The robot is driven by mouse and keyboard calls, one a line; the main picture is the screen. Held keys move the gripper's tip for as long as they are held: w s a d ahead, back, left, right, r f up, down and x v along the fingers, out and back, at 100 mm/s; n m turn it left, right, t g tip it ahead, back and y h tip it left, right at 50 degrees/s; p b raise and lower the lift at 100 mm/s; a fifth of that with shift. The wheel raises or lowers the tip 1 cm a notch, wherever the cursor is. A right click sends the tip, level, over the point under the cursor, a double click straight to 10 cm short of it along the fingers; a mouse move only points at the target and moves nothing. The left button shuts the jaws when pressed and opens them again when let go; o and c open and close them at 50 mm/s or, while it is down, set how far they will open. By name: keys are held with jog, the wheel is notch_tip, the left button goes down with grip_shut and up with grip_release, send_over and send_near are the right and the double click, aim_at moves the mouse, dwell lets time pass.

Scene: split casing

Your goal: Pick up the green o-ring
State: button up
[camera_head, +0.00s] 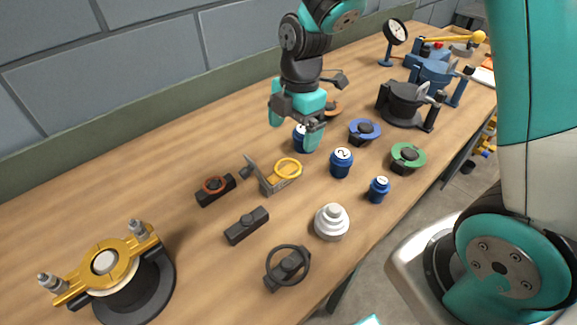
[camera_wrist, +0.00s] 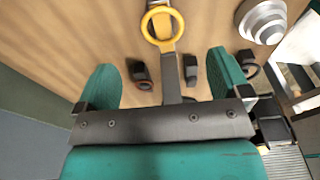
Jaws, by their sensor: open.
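The green o-ring (camera_head: 419,153) lies around a dark holder on the right side of the bench in the head view. It does not show in the wrist view. My gripper (camera_head: 296,127) is above the bench, left of the green o-ring, beside the metal bracket (camera_head: 266,180) with the yellow ring (camera_head: 288,168). In the wrist view my gripper (camera_wrist: 163,65) has its two teal fingers wide apart with nothing held between them. The yellow ring (camera_wrist: 160,22) shows beyond the fingertips there.
Blue numbered cylinders (camera_head: 341,164) and a blue ring (camera_head: 364,130) stand between my gripper and the green o-ring. A silver stepped part (camera_head: 332,221) is nearer the front edge. A dark clamp fixture (camera_head: 403,105) stands behind the green o-ring. A yellow-topped casing (camera_head: 105,262) is at lower left.

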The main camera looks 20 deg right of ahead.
aim_at(287, 169)
jog(key=f, duration=0.3)
jog(key=shift+a, duration=0.2)
jog(key=shift+s+a+f+p, duration=0.1)
jog(key=shift+a+f+p, duration=0.1)
jog(key=shift+f, duration=0.65)
jog(key=shift+s+a+f+p, duration=0.15)
jog(key=shift+f, duration=0.7)
jog(key=shift+s+a+f+p, duration=0.1)
jog(key=shift+a+f+p, duration=0.1)
jog(key=shift+f, duration=0.65)
jog(key=c, duration=1.1)
jog(key=shift+o, duration=0.2)
jog(key=shift+r, duration=0.15)
notch_tip(287, 169, up, 20)
jog(key=shift+b, duration=0.35)
